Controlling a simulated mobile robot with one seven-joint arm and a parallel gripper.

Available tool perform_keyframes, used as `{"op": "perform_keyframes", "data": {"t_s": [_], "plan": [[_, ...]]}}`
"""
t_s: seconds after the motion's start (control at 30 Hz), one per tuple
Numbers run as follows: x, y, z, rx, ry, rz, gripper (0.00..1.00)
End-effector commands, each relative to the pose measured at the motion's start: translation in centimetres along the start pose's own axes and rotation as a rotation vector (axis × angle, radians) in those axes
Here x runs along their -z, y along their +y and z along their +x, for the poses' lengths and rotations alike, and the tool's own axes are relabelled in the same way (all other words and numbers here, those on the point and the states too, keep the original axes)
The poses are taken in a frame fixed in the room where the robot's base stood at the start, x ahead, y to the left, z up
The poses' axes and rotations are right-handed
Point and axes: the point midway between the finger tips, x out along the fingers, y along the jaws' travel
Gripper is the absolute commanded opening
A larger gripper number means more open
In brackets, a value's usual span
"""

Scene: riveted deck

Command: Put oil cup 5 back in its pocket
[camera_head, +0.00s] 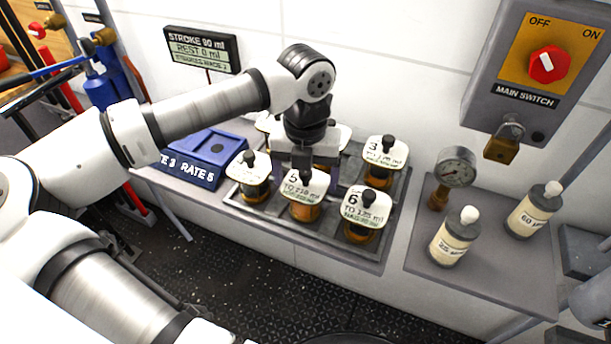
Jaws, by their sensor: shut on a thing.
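Oil cup 5 (303,187), an amber cup with a white label reading 5, is at the front middle of the grey pocketed tray (373,255). My gripper (304,163) is directly above it, pointing down, with its jaws shut at the cup's dark top knob. The cup looks upright. Its base is low among the pockets, but I cannot tell whether it is seated or slightly raised. The pocket beneath it is hidden by the cup.
Cup 6 (366,205) stands close on the right, cup 3 (385,152) behind it, and another cup (249,170) on the left. My gripper partly hides the back cups. A blue box (205,155) is left; a gauge (455,168) and bottles (455,236) are right.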

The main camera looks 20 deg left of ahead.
Motion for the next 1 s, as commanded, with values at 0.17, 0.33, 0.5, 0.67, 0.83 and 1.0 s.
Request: {"op": "perform_keyframes", "data": {"t_s": [0.17,0.33,0.5,0.67,0.83,1.0], "plan": [[0.0,0.0,0.3,0.000,-0.001,0.000,0.19],[0.0,0.0,0.3,0.000,0.001,0.000,0.96],[0.0,0.0,0.3,0.000,0.001,0.000,1.00],[0.0,0.0,0.0,0.000,0.001,0.000,1.00],[-0.1,0.1,-1.8,-0.002,-0.003,-0.003,1.00],[-0.1,0.1,-5.6,-0.003,-0.002,-0.003,1.00]]}}
